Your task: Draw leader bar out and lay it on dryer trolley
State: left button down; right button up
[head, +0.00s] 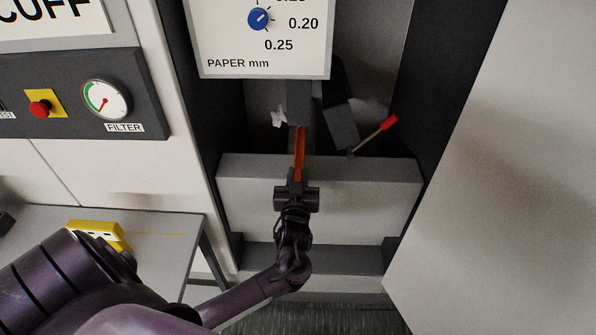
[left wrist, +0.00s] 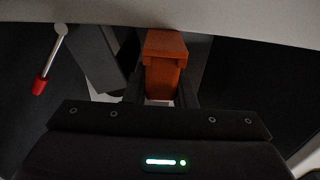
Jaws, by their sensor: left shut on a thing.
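An orange-red bar (head: 299,152), which looks like the leader bar, runs back from my left gripper into the dark recess of the machine. My left gripper (head: 297,182) is shut on its near end. In the left wrist view the bar (left wrist: 165,62) sits between the two fingers of the gripper (left wrist: 160,95). The bar's far end is hidden under the paper dial panel. A grey table (head: 160,222) at the lower left may be the dryer trolley; I cannot tell for sure. My right gripper is not in view.
A red-tipped lever (head: 375,134) stands right of the bar; it also shows in the left wrist view (left wrist: 50,60). A pale grey block (head: 350,195) lies below the bar. A yellow object (head: 98,234) lies on the table. A large light panel (head: 500,190) closes off the right.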

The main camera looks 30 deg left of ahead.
pick_arm(q)
jog(key=shift+p+v, duration=0.85)
jog(key=shift+v, duration=1.3)
